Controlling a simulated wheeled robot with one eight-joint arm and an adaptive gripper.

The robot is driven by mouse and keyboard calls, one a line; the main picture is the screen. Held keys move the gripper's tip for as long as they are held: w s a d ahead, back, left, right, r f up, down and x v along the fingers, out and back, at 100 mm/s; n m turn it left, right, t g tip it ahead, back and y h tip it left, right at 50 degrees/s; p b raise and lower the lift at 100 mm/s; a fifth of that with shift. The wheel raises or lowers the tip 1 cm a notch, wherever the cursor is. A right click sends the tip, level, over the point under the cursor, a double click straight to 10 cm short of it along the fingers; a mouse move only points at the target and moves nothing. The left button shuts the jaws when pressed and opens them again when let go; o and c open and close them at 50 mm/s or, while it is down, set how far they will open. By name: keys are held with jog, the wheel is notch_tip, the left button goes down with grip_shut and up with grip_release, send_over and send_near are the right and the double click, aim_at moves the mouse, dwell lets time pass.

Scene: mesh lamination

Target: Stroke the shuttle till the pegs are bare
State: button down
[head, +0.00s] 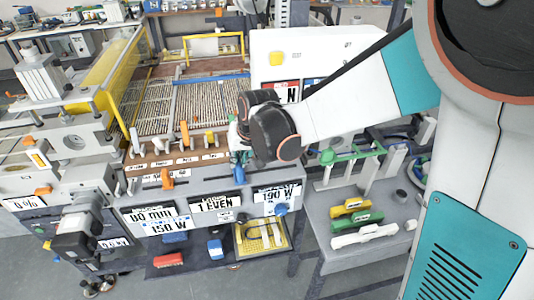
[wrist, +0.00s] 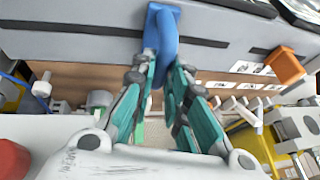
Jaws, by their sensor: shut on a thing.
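My gripper (wrist: 163,78) has its two teal fingers closed around a blue handle (wrist: 164,35), which is fixed to the grey front panel of the machine. In the head view the blue handle (head: 239,174) shows just below my gripper (head: 238,154), which is partly hidden by my wrist. Which part is the shuttle I cannot tell. Several small pale pegs (wrist: 243,104) stand right of the fingers in the wrist view; whether they hold anything is too small to tell. The mesh bed (head: 210,104) lies behind, with pale strips across it.
An orange handle (head: 167,179) sits left of the blue one on the same panel. A yellow tray (head: 284,240) is below. A grey side table (head: 330,261) holds yellow, green and white bars. A yellow guard frame stands left.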

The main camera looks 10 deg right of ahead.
jog(key=a, duration=0.9)
jog(key=shift+a, duration=0.1)
jog(key=c, duration=1.6)
grip_release()
jog(key=shift+o, duration=0.2)
jog(key=shift+a, duration=0.2)
jog(key=shift+d, duration=0.1)
jog(key=d+p, duration=0.1)
jog(key=d, duration=2.3)
jog(key=shift+d, duration=0.4)
jog(key=p+v, duration=0.2)
jog(key=v, duration=1.1)
jog(key=shift+s+r+p, duration=0.3)
jog(key=shift+r+p, duration=0.05)
jog(key=shift+a, duration=0.1)
